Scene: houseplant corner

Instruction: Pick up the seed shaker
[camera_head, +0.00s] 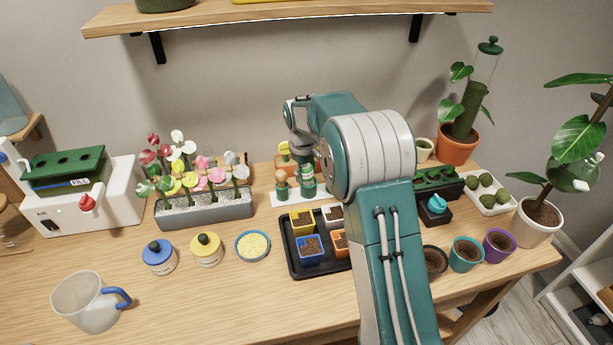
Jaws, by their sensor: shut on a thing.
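A white strip-like tray (321,188) lies near the wall at the middle of the table, with small terracotta and green pieces standing on it. The left piece (281,186) is clear of my gripper. My gripper (305,170) points down at the right piece, which I take to be the seed shaker (307,187), and is shut on it. The fingertips are small and partly hidden by my arm, so the exact grip is hard to see. I cannot tell whether the shaker is touching the tray.
A black tray (292,268) with small seedling pots lies in front. A grey flower trough (205,212) stands to the left. Blue-lidded (159,257) and yellow-lidded (206,248) jars and a mug (86,302) stand at left. A shelf (270,18) hangs above. My arm hides the table's middle right.

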